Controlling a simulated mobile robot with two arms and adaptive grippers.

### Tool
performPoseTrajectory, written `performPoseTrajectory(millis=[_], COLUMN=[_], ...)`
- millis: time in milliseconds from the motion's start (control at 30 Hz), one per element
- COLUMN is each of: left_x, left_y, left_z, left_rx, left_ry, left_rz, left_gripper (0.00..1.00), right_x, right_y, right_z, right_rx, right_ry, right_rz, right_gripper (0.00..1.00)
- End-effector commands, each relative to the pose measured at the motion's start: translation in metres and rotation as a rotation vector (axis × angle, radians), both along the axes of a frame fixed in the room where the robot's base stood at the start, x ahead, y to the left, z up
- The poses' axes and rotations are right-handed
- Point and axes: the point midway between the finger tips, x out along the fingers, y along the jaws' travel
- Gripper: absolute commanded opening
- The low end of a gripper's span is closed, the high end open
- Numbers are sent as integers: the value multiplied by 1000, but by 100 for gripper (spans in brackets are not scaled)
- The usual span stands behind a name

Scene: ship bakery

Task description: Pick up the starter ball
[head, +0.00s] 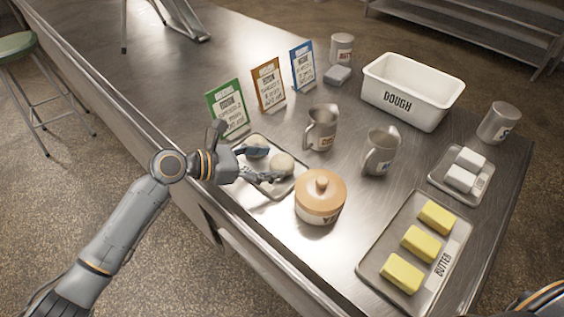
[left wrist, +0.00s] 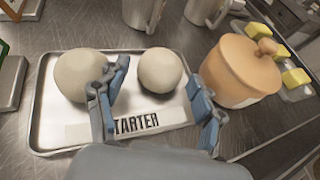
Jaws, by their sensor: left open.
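Two pale round starter balls sit on a small metal tray (head: 247,186) labelled STARTER in the left wrist view (left wrist: 40,128). In the head view one ball (head: 257,147) is at the back left of the tray and the other (head: 282,163) at the right. The left wrist view shows the left ball (left wrist: 80,75) and the right ball (left wrist: 160,70). My left gripper (head: 263,165) is open over the tray. In the wrist view its fingers (left wrist: 158,78) stand either side of the right ball; I cannot tell if they touch it. One finger partly covers the left ball.
A lidded crock (head: 320,198) stands close right of the tray. Two metal jugs (head: 321,128) (head: 381,150) and three sign cards (head: 268,86) stand behind. A DOUGH bin (head: 412,92) and a butter tray (head: 413,205) are farther right.

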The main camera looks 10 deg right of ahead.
Motion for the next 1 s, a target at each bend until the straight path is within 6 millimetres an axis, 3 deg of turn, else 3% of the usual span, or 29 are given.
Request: performPoseTrajectory(millis=[233, 533, 767, 1000], left_x=[4, 5, 5, 5], left_y=[-33, -37, -37, -37], left_z=[-13, -16, -16, -14], left_rx=[-1, -1, -1, -2], left_ry=[1, -1, -1, 0], left_rz=[-1, 1, 1, 0], left_gripper=[68, 68, 22, 21], right_x=[0, 0, -1, -1], right_y=[-2, -2, -1, 1], right_z=[7, 7, 7, 7], right_rx=[-3, -3, -1, 1], right_ry=[0, 1, 2, 2], right_rz=[-2, -2, -2, -2], right_gripper=[40, 40, 40, 40])
